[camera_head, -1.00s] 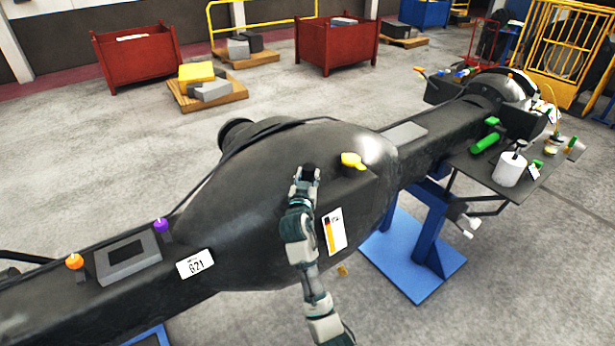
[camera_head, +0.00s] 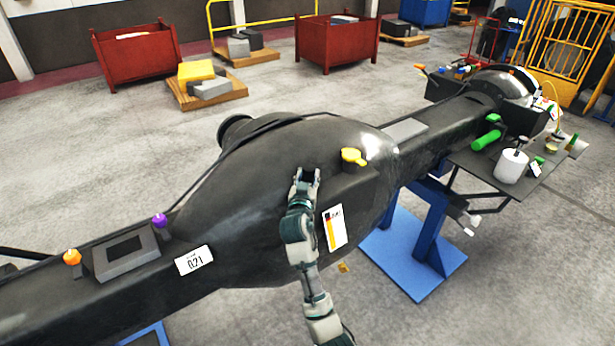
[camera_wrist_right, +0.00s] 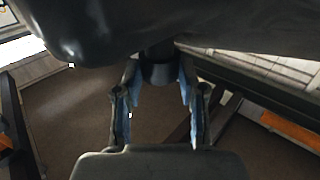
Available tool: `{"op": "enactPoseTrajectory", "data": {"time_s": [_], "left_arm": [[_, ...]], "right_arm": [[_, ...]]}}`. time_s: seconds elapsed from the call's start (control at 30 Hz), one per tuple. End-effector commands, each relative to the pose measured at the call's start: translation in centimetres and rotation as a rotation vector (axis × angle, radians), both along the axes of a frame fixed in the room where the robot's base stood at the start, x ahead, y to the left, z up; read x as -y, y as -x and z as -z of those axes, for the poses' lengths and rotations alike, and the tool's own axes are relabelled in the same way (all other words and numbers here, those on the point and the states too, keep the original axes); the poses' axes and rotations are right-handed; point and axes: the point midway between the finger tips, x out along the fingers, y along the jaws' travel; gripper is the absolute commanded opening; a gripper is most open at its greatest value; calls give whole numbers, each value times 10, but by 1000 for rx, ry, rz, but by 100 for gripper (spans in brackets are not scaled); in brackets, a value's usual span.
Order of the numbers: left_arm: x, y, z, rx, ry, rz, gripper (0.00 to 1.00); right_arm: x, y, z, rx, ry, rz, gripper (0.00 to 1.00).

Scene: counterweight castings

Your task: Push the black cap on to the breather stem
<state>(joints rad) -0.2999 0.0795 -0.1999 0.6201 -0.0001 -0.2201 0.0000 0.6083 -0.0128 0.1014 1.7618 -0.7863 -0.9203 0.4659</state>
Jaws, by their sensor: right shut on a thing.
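The black cap (camera_wrist_right: 158,73) is a short dark cylinder between the fingertips of my right gripper (camera_wrist_right: 160,82) in the right wrist view. The gripper is shut on it. In the head view my right gripper (camera_head: 307,176) is at the near upper side of the large black axle housing (camera_head: 250,185), and the cap is hard to tell from the dark surface there. The cap's far end meets dark material in the wrist view. The breather stem cannot be made out, so I cannot tell whether the cap is on it. My left gripper is not in view.
A yellow cap (camera_head: 353,157) sits on the housing just right of my right gripper. A label (camera_head: 334,228) is on the housing beside my forearm. A side shelf (camera_head: 483,163) with a white container (camera_head: 511,167) is at the right. A blue stand (camera_head: 428,235) supports the axle.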

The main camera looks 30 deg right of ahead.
Motion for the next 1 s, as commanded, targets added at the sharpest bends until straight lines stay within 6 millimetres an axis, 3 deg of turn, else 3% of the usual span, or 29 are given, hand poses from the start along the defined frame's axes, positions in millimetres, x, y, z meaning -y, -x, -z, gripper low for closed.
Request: {"op": "enactPoseTrajectory", "data": {"time_s": [0.23,0.27,0.37,0.77,1.0], "left_arm": [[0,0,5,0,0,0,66],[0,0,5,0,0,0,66],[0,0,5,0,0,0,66],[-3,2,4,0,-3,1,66],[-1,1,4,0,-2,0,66]], "right_arm": [[0,0,7,0,0,0,15],[0,0,7,0,0,0,43],[0,0,6,0,0,0,68],[-4,4,6,0,0,-1,69],[-33,39,8,1,-3,-3,69]]}}
